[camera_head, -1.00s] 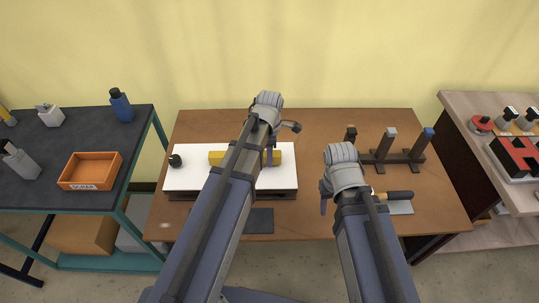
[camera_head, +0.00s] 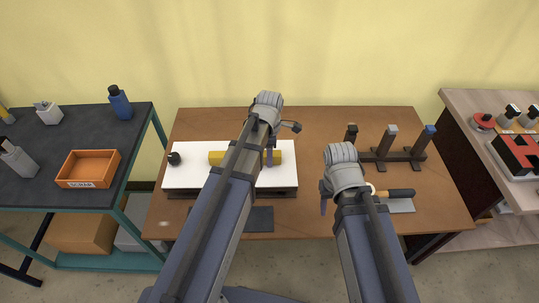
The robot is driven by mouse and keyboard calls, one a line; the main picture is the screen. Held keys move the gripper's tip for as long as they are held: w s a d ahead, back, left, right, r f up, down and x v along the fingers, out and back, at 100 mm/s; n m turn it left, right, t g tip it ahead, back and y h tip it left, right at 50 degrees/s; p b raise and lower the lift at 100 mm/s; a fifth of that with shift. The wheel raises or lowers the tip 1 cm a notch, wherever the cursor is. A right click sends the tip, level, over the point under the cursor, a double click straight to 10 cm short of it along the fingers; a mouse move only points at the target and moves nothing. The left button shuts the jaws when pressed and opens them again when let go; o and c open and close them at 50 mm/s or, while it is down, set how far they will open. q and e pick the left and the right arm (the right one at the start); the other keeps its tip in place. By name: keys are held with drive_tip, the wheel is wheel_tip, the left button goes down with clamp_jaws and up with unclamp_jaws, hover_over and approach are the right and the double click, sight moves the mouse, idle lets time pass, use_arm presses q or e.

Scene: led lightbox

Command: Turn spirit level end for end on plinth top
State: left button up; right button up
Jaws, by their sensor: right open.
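The yellow spirit level (camera_head: 217,158) lies lengthwise from left to right on the white top of the plinth (camera_head: 190,178). My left arm crosses in front of its middle, and its right end shows beyond the arm. My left gripper (camera_head: 270,155) is over the right part of the level; the arm hides most of its fingers, so whether they are shut on it does not show. My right gripper (camera_head: 323,205) is open and empty above the table, to the right of the plinth and apart from the level.
A dark round knob (camera_head: 175,159) sits at the plinth's left end. A dark mat (camera_head: 259,220) lies in front. An orange scrap bin (camera_head: 88,168) stands on the left bench.

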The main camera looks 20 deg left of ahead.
use_arm(q)
drive_tip(key=o, duration=0.5)
drive_tip(key=shift+r, duration=0.1)
wheel_tip(320, 180, up, 8)
drive_tip(key=p, duration=0.8)
idle(0.3)
drive_tip(key=shift+s+d+m, duration=0.35)
drive_tip(key=shift+m, duration=0.15)
drive_tip(key=s+d+m, duration=0.3)
drive_tip(key=s+m, duration=0.1)
drive_tip(key=m, duration=0.4)
drive_tip(key=s+d+m, duration=0.3)
drive_tip(key=s+m, duration=0.2)
drive_tip(key=m, duration=0.3)
drive_tip(key=s+d+m+y, duration=0.1)
drive_tip(key=s+d+m, duration=0.2)
drive_tip(key=m, duration=0.5)
drive_tip(key=shift+s+d, duration=0.35)
drive_tip(key=shift+s, duration=0.45)
